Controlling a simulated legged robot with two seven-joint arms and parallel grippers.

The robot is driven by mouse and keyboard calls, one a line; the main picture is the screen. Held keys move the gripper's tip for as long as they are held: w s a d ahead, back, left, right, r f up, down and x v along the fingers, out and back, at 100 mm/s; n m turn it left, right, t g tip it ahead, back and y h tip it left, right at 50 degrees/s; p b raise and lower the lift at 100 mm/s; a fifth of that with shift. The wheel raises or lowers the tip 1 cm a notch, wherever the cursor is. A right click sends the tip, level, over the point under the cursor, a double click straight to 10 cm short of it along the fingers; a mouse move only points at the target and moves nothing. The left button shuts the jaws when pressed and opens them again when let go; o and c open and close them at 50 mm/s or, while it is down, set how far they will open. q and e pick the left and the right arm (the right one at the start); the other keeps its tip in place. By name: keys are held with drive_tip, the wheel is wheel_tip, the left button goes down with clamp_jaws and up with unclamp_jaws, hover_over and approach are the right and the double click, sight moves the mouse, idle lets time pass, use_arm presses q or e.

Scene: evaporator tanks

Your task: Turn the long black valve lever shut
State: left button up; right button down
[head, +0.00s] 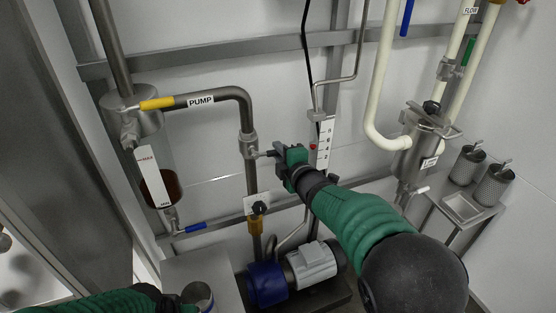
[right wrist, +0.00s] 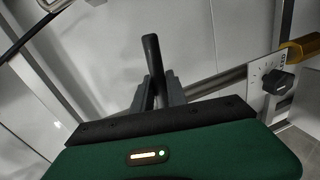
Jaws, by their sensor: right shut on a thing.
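The long black valve lever (right wrist: 151,60) shows in the right wrist view, standing up between the two grey fingers of my right gripper (right wrist: 157,95). In the head view my right gripper (head: 279,154) reaches to the valve (head: 249,147) on the vertical steel pipe below the PUMP label. It is shut on the lever, which it mostly hides in the head view. My left arm (head: 100,302) enters at the bottom left of the head view. Its gripper is mostly cut off, so its jaws cannot be made out.
A yellow-handled valve (head: 157,104) and a blue-handled valve (head: 190,229) are at the left. A blue pump motor (head: 267,284) stands below the pipe. A black knob (head: 260,208) is just above it. Cream pipes (head: 374,100) and a steel filter housing (head: 415,160) are at the right.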

drive_tip(key=shift+r+n, duration=0.35)
drive_tip(key=shift+n, duration=0.15)
drive_tip(key=shift+a+r, duration=0.1)
drive_tip(key=c, duration=1.3)
unclamp_jaws()
drive_tip(key=shift+c, duration=0.2)
drive_tip(key=p+v, duration=0.1)
drive_tip(key=v, duration=1.6)
drive_tip(key=shift+a+p, duration=0.2)
drive_tip(key=shift+p, duration=0.2)
